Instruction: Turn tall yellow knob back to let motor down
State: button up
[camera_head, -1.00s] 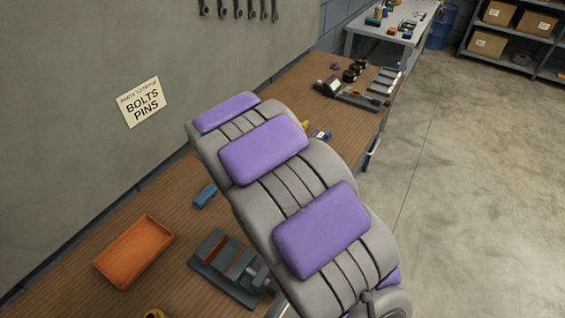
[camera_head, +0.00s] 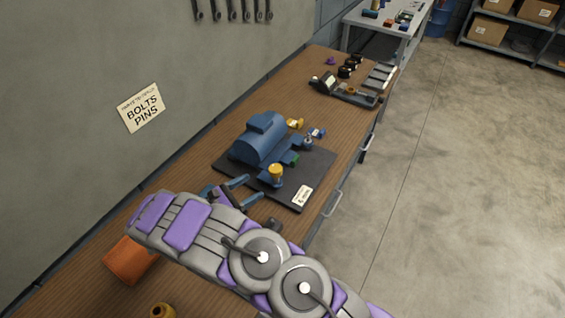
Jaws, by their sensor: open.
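The blue motor (camera_head: 260,140) sits on a dark base plate (camera_head: 318,168) on the wooden bench. The tall yellow knob (camera_head: 276,171) stands upright at the near side of the motor, on a blue mount. Another yellow part (camera_head: 295,124) lies beyond the motor, near a small blue-and-white part (camera_head: 316,133). My gripper (camera_head: 256,187) is open, its two blue fingers pointing right toward the tall yellow knob. The fingers look empty and apart from the knob. My arm hides part of the bench in front.
An orange tray (camera_head: 130,262) is partly behind my arm at the left. A brass-coloured part (camera_head: 161,311) is at the bottom edge. Dark tools and holders (camera_head: 345,90) stand farther along the bench. The wall runs along the left.

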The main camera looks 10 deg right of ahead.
jog(key=n+t, duration=0.1)
jog(key=n, duration=0.1)
send_near(279, 166)
jog(key=x, duration=0.7)
jog(key=b+x, duration=0.1)
jog(key=x, duration=0.3)
jog(key=shift+f, duration=0.35)
jog(key=shift+a, duration=0.7)
jog(key=c, duration=0.3)
jog(key=shift+s+d, duration=0.1)
jog(key=shift+d, duration=0.2)
jog(key=c, duration=0.6)
